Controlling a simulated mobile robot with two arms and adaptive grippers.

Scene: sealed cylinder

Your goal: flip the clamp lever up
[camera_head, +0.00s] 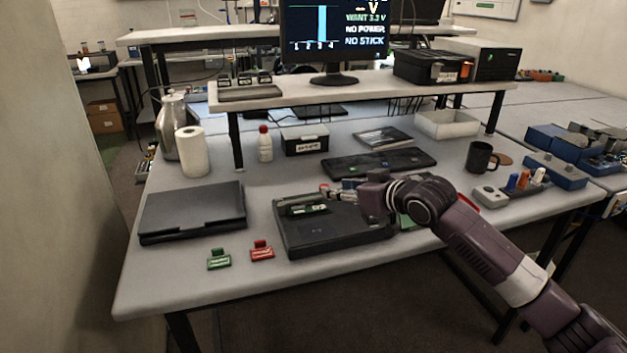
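A flat black fixture (335,238) lies at the middle front of the table. A green-and-black part with a pale label (303,210) sits on its upper left. A small red piece (323,187) stands just above that part, beside my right gripper's tips. It may be the clamp lever, but it is too small to be sure. My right gripper (335,194) reaches in from the right, low over the fixture's back edge, pointing left. Its fingers are small and partly overlap the clamp area, so I cannot tell whether they are open or touching anything. My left gripper is out of view.
A closed black laptop (193,211) lies to the left. Small green (219,259) and red (262,251) tagged pieces lie in front. A keyboard (378,163) is behind the fixture, and a dark mug (481,158) stands to the right. A monitor (333,32) stands on the shelf.

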